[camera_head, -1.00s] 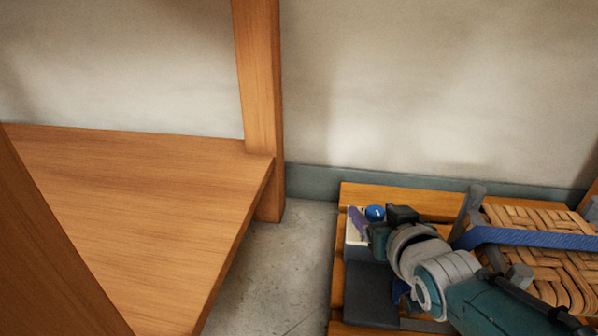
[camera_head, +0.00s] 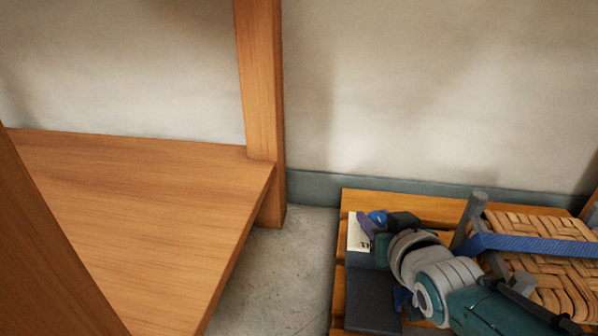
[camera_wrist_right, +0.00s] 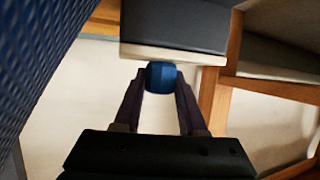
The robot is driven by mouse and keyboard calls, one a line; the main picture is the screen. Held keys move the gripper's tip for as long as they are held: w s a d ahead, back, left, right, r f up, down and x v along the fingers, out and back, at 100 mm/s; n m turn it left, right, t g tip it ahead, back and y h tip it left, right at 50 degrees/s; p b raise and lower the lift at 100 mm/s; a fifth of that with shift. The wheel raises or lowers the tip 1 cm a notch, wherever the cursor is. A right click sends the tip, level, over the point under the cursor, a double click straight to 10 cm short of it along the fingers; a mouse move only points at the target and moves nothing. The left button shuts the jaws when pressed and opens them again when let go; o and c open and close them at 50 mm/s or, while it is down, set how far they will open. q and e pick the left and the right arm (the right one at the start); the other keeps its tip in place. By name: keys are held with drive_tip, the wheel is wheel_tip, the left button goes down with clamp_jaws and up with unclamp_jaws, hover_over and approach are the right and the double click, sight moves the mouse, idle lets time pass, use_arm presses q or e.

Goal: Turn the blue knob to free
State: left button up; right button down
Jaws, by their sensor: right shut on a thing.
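The blue knob (camera_head: 377,217) sits by the white plate (camera_head: 356,236) at the far end of a dark block (camera_head: 372,298). In the right wrist view the knob (camera_wrist_right: 160,78) stands out from the block's pale edge (camera_wrist_right: 172,54). My right gripper (camera_wrist_right: 161,84) is shut on the knob, one dark purple finger on each side. In the head view the right gripper (camera_head: 371,223) partly covers the knob and plate. Marks on the plate are too small to read. My left gripper is not in view.
A woven bark seat (camera_head: 545,270) with a blue strap (camera_head: 530,244) and grey posts lies right of my right arm, on a slatted wooden platform (camera_head: 400,204). A wooden shelf (camera_head: 140,215) with an upright fills the left. Bare floor (camera_head: 275,270) lies between.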

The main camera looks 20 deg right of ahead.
drive_tip(key=shift+r+n+y+p, duration=0.25)
drive_tip(key=shift+n+y+p, duration=0.25)
drive_tip(key=shift+y, duration=0.1)
drive_tip(key=shift+f+n+y, duration=0.1)
drive_tip(key=shift+n+y, duration=0.2)
drive_tip(key=shift+y, duration=0.1)
drive_tip(key=c, duration=0.8)
unclamp_jaws()
drive_tip(key=o, duration=0.3)
drive_tip(key=shift+f, duration=0.15)
